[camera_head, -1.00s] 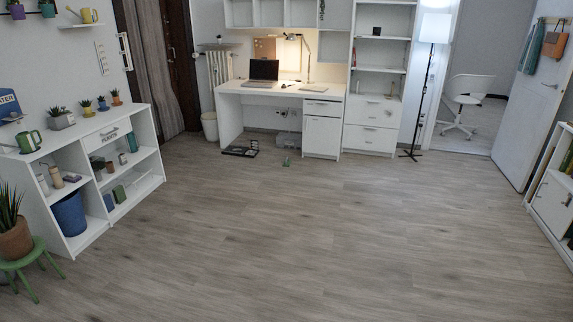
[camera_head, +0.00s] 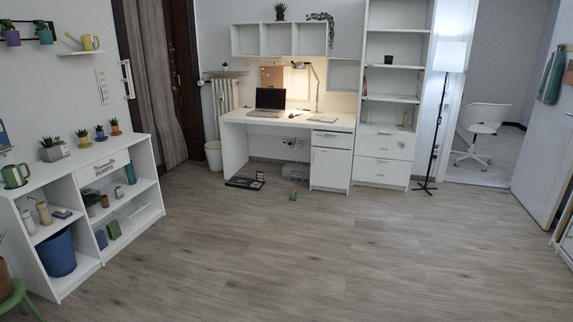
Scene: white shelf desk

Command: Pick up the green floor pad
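A small green object (camera_head: 293,196) lies on the floor in front of the desk's knee space, just left of the drawer cabinet. It is likely the green floor pad, but it is too small to make out in detail. A grey box-like thing (camera_head: 299,172) stands behind it under the desk. Neither of my grippers shows in the head view.
The white desk (camera_head: 235,121) holds a laptop (camera_head: 269,99) and a lamp. A dark flat item (camera_head: 243,183) lies on the floor left of the green object. A floor lamp (camera_head: 437,120) stands right. A white plant shelf (camera_head: 80,169) is at left. The middle floor is clear.

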